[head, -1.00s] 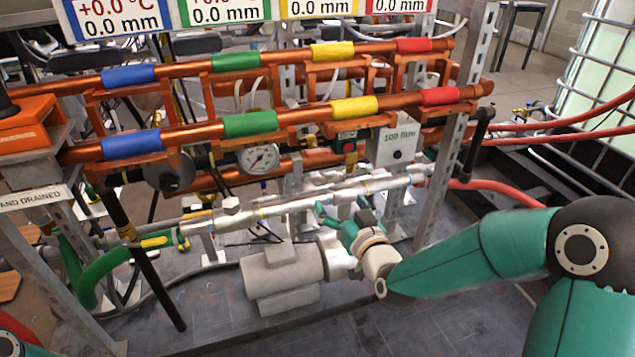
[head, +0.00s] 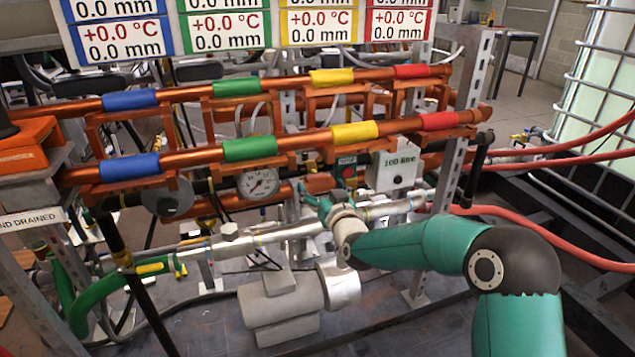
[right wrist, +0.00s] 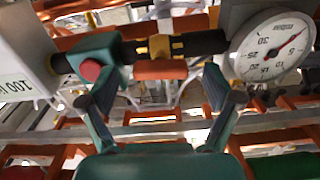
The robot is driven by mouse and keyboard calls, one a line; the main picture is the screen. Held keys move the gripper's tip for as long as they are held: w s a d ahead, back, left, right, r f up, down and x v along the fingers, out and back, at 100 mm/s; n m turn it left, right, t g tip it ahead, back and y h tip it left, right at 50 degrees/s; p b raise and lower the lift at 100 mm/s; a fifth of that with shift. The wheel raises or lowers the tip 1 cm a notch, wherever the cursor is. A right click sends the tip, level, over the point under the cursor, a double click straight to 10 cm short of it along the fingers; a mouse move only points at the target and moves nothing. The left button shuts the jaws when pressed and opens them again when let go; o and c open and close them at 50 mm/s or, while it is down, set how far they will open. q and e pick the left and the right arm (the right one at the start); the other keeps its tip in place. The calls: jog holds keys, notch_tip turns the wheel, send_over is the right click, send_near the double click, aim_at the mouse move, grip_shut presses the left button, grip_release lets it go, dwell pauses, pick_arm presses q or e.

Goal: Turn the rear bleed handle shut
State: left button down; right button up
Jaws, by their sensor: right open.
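My right gripper (head: 322,203) is open beside the lower copper pipe, below the pressure gauge's height and left of the green box. In the right wrist view its two fingers (right wrist: 160,95) stand apart and point at a black pipe. Between them, farther off, are a yellow fitting (right wrist: 160,46) on that pipe and an orange block (right wrist: 160,69) just under it. The fingers hold nothing. My left gripper is not in view.
Below lie a silver pipe (head: 270,235) and a grey pump (head: 280,300). A yellow handle (head: 152,267) sits at lower left.

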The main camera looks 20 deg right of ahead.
jog(key=shift+w, duration=1.4)
